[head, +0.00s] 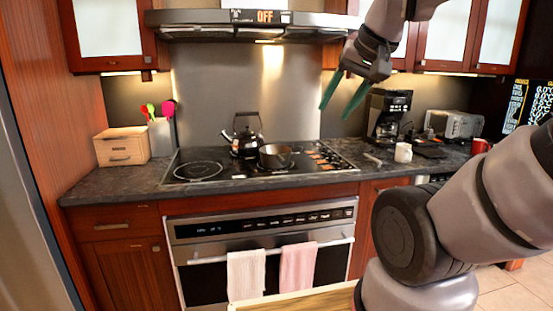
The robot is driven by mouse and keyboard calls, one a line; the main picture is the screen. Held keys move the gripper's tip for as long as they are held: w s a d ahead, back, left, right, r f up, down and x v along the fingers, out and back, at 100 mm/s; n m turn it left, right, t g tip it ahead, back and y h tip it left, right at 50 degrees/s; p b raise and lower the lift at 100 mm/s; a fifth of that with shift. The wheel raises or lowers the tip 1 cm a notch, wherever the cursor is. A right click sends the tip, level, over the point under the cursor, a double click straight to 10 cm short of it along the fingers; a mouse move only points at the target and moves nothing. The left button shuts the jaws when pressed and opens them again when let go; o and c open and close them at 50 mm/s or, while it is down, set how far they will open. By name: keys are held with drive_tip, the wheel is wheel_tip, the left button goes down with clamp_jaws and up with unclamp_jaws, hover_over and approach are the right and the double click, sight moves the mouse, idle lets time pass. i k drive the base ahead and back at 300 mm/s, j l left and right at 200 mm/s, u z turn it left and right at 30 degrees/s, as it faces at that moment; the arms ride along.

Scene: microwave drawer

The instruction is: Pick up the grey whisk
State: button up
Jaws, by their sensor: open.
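I cannot clearly make out a grey whisk. A small greyish item (373,159) lies on the counter just right of the stove, but it is too small to identify. My gripper (333,112) has two green fingers, parted and empty. It hangs in the air in front of the steel backsplash, pointing down and left, above the right part of the stove in the picture.
A kettle (246,143) and a dark pot (275,156) stand on the stove (215,178). A white mug (403,152) and coffee maker (388,115) stand right. A utensil holder (161,138) stands left. A wooden edge (300,300) shows at the bottom.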

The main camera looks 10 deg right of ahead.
sight(379, 162)
drive_tip(key=i+l+z, duration=0.3)
drive_tip(key=i+l, duration=0.2)
drive_tip(key=l, duration=0.2)
drive_tip(key=i+l+z, duration=0.3)
drive_tip(key=i+l, duration=0.25)
